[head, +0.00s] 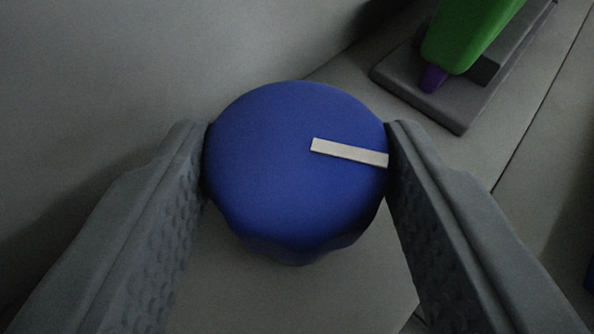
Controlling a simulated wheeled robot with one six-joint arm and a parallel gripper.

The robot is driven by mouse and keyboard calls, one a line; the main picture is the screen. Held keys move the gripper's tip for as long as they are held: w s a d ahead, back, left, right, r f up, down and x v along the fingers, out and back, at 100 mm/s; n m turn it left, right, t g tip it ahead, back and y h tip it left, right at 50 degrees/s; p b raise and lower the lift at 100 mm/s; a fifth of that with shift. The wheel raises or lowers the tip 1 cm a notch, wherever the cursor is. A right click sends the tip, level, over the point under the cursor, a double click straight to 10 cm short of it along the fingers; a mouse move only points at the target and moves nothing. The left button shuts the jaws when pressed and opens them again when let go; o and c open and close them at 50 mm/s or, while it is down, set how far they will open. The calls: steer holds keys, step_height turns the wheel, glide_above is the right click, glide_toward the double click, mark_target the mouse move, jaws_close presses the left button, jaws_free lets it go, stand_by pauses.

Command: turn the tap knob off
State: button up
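The tap knob (275,185) is a round blue knob with a scalloped lower side, in the middle of the head view. A white marker bar (350,152) on its face runs from near the centre to the right edge, tilted slightly down to the right. My gripper (298,155) has one grey finger on the left side of the knob and one on the right. Both fingertips appear to touch the knob's sides, so it looks shut on the knob. The knob's underside and mount are hidden.
A green object (465,35) with a purple tip (433,78) stands on a dark grey base (455,112) at the upper right. A plain grey surface (120,60) fills the left. A dark seam crosses the grey surface at the right.

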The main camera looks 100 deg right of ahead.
steer(key=o, duration=0.4)
steer(key=shift+o, duration=0.2)
steer(key=v, duration=1.2)
